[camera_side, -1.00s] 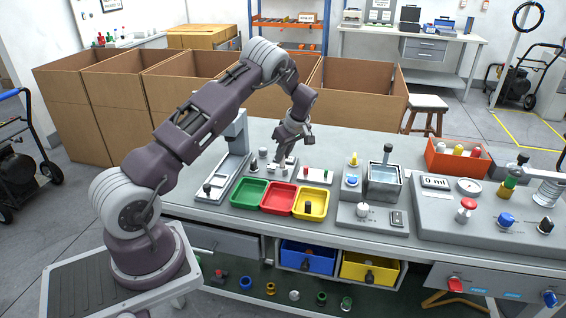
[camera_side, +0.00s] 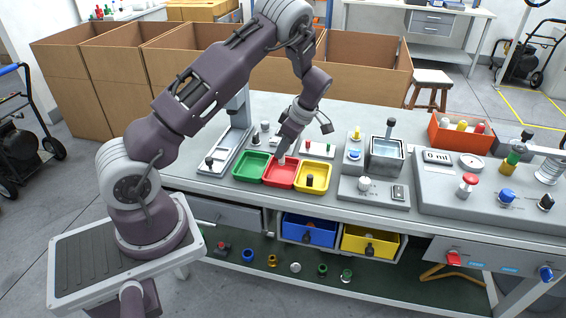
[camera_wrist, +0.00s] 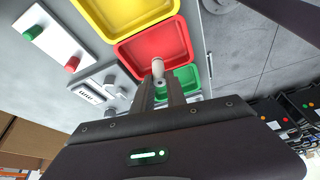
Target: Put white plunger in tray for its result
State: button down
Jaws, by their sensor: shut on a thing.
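My gripper (camera_side: 283,158) is shut on the white plunger (camera_wrist: 158,69), a small pale piece between the fingertips in the wrist view. In the side view my gripper is over the red tray (camera_side: 279,187), the middle one of three; the plunger is hard to make out there. In the wrist view the plunger's end overlaps the red tray (camera_wrist: 128,62), close to its edge by the green tray (camera_wrist: 192,79). Its exact height above the tray cannot be told. The red tray's visible floor looks empty.
The green tray (camera_side: 249,168) is at left. The yellow tray (camera_side: 323,184) at right holds a black piece (camera_side: 310,180). A panel with green and red buttons (camera_side: 318,146) lies behind the trays. A metal tank (camera_side: 386,155) stands to the right.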

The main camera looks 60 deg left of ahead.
aim_at(283, 164)
notch_tip(283, 164, down, 4)
jog(key=shift+f, duration=0.1)
jog(key=c, duration=1.3)
grip_release()
jog(key=shift+c, duration=0.2)
